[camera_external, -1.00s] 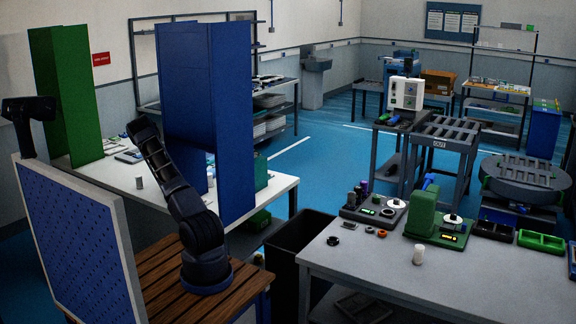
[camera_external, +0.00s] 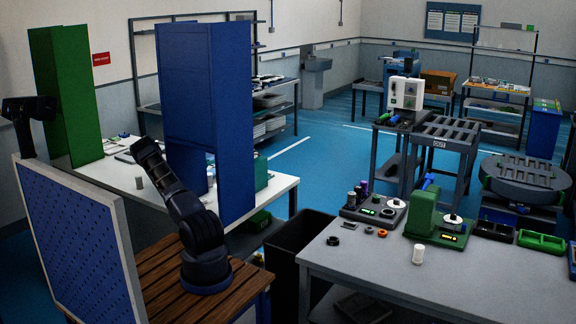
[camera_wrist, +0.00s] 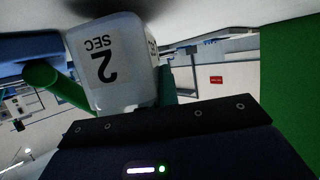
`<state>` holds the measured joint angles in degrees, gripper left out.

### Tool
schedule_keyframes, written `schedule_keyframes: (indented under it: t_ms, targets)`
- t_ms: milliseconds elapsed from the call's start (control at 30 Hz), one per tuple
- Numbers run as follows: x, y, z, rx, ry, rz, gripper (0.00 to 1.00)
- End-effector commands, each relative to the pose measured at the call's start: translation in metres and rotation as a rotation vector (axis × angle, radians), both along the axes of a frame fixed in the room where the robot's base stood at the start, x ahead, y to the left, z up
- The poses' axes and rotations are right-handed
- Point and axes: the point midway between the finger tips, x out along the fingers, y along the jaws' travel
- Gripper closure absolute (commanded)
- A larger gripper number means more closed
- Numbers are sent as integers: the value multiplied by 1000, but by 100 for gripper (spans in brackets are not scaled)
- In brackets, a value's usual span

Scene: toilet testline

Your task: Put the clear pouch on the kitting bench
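I cannot pick out the clear pouch in either view. No bench is visibly marked as the kitting bench. A pale bench (camera_external: 118,180) stands behind my arm, and a grey-topped bench (camera_external: 465,285) stands at the front right. In the external view my arm is bent upward beside the blue cabinet, and its gripper end cannot be made out. In the wrist view a white block marked "2 SEC" (camera_wrist: 112,65) is close to the camera, above a dark bar with screws. I cannot tell whether it is held. My fingertips do not show clearly.
A tall blue cabinet (camera_external: 208,110) and a green cabinet (camera_external: 68,95) rise around the pale bench. A perforated blue panel (camera_external: 75,240) stands left of my base. A black bin (camera_external: 300,245) stands between the benches. A white cylinder (camera_external: 418,254) stands on the grey bench.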

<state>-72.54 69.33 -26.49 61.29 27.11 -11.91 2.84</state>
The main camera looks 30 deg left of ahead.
Motion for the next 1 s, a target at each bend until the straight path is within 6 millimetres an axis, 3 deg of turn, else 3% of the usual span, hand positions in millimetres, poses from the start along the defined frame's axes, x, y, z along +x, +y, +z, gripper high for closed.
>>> schedule_keyframes:
  t_ms: [300,800,1000]
  targets:
    - [31,31,-1,0,-2,2,100]
    - [49,50,-1,-1,-1,2,100]
    - [66,60,2,3,-4,-1,100]
